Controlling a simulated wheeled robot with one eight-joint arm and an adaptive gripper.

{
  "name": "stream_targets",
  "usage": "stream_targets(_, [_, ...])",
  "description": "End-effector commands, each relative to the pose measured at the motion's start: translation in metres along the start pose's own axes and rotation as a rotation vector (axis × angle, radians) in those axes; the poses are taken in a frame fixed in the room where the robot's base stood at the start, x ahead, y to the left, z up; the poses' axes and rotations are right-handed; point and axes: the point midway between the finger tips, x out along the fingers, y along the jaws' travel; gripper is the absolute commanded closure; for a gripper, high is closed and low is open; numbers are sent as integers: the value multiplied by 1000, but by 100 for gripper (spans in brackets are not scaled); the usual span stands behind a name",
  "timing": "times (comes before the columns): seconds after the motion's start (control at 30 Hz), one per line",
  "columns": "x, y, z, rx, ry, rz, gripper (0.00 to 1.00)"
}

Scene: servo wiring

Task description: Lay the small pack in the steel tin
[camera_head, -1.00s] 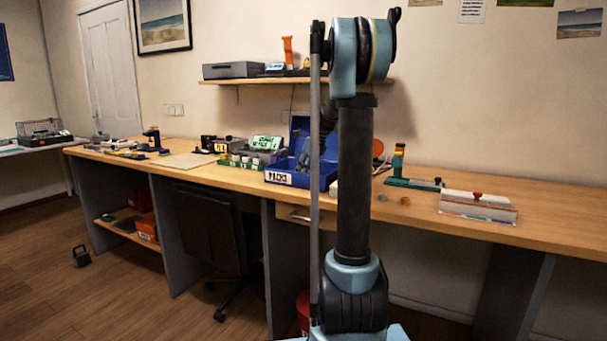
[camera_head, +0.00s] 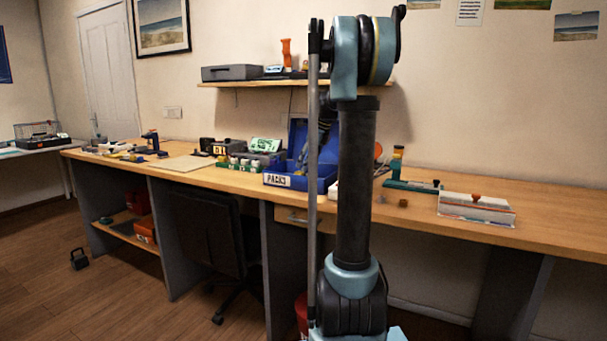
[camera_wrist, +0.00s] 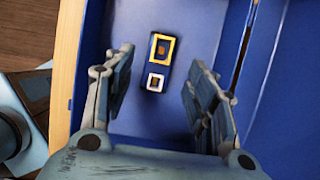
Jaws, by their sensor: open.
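In the wrist view, a small dark pack (camera_wrist: 155,65) lies on the floor of a blue bin (camera_wrist: 131,124). It bears a yellow-framed square and a smaller white-framed square. My gripper (camera_wrist: 161,70) is open, with its two fingers apart on either side of the pack in the picture; nothing is held. In the head view, the blue bin with a "PACKS" label (camera_head: 278,180) stands on the workbench. My arm hides part of it, and the gripper is mostly hidden there. I cannot make out for certain which thing is the steel tin.
The long workbench (camera_head: 540,215) has a white box with an orange knob (camera_head: 476,209) at right and a green stand (camera_head: 410,186) nearer the bin. Small white jars and a grey case stand left of the bin. A shelf (camera_head: 290,82) is above; a chair (camera_head: 208,240) stands below.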

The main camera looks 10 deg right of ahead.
Motion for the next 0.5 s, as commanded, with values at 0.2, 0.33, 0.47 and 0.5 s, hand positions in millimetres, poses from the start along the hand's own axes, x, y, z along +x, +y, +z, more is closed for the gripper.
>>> stream_targets(0.2, [-39, 1, 0, 1, 0, 0, 49])
stream_targets(0.33, [-55, 0, 1, -1, 0, 0, 49])
stream_targets(0.47, [-62, 1, 1, -1, 0, 0, 49])
stream_targets(0.5, [-63, 1, 1, -1, 0, 0, 49])
